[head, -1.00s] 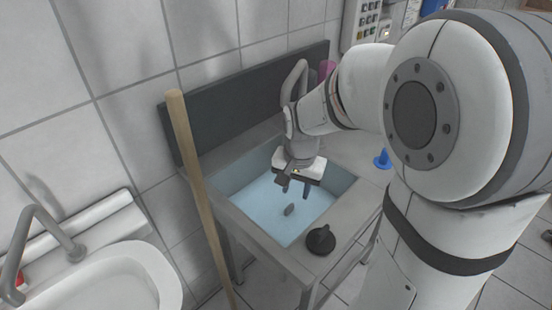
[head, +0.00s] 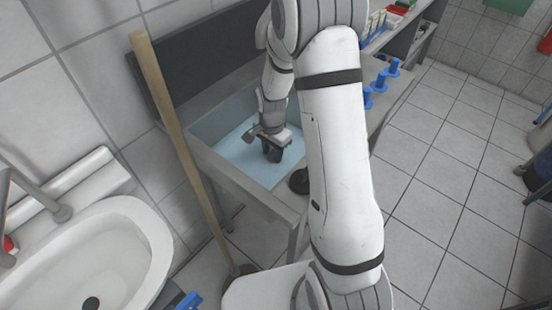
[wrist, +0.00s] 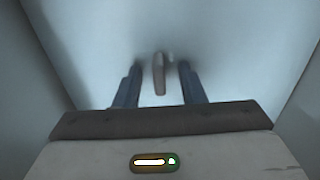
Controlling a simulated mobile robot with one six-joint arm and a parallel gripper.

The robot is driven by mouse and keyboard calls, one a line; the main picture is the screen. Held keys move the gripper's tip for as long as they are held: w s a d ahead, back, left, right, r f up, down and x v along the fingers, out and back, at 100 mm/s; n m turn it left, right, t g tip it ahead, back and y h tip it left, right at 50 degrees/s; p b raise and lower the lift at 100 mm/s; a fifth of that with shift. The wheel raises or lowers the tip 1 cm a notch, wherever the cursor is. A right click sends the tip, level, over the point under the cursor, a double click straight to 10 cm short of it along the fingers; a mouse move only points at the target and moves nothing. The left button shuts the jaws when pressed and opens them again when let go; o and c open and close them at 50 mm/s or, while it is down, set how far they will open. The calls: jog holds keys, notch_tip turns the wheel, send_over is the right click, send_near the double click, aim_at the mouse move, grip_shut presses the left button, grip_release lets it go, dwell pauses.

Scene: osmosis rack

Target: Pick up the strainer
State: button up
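The strainer (wrist: 160,76) is a small grey piece standing on the floor of the pale blue sink basin (head: 233,147). In the wrist view it lies between my gripper's two fingers, with a gap on each side. My gripper (wrist: 160,67) is open, and the fingers do not touch the strainer. In the head view my gripper (head: 272,157) points down into the basin, low over its floor. There the gripper hides the strainer.
Basin walls (wrist: 28,75) rise close on both sides. A dark round plug (head: 298,182) sits on the sink's front rim, partly behind my arm. A wooden handle (head: 180,140) leans in front of the sink. A white washbasin (head: 85,255) stands at left.

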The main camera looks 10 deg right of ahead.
jog(key=shift+f, duration=0.85)
jog(key=shift+c, duration=0.3)
grip_shut()
